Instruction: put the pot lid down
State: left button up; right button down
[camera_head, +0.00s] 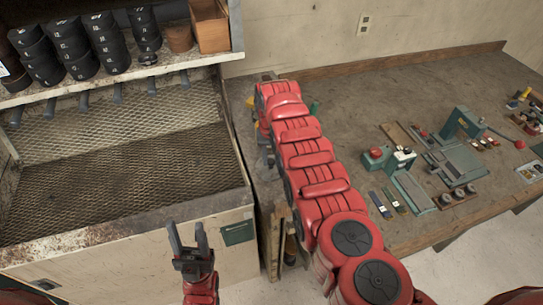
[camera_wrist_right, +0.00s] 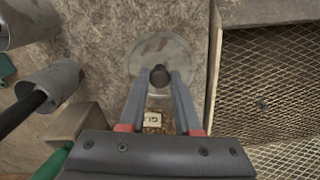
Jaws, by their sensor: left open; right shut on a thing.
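The pot lid (camera_wrist_right: 145,62) is a thin grey round disc with a dark knob (camera_wrist_right: 159,76), in the right wrist view. My right gripper (camera_wrist_right: 161,80) is shut on the knob, one finger on each side. I cannot tell whether the lid touches the surface below. A pot with a cream label (camera_wrist_right: 152,119) shows partly between the fingers, just below the lid in the picture. In the head view my right arm hides the lid and most of that gripper at the bench's left end. My left gripper (camera_head: 186,228) is open and empty in front of the mesh-floored cabinet.
The workbench (camera_head: 345,105) carries a green machine (camera_head: 462,125) and small tools on its right side. The mesh tray (camera_head: 110,165) lies left of the bench, below a shelf of black rolls. In the right wrist view, grey metal cylinders (camera_wrist_right: 50,82) stand left of the lid.

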aim_at(270, 161)
jog(key=c, duration=1)
grip_release()
jog(key=shift+o, duration=1.2)
jog(key=shift+a, duration=0.1)
jog(key=shift+o, duration=0.8)
jog(key=shift+s+r, duration=0.15)
notch_tip(270, 161, up, 12)
jog(key=b, duration=0.4)
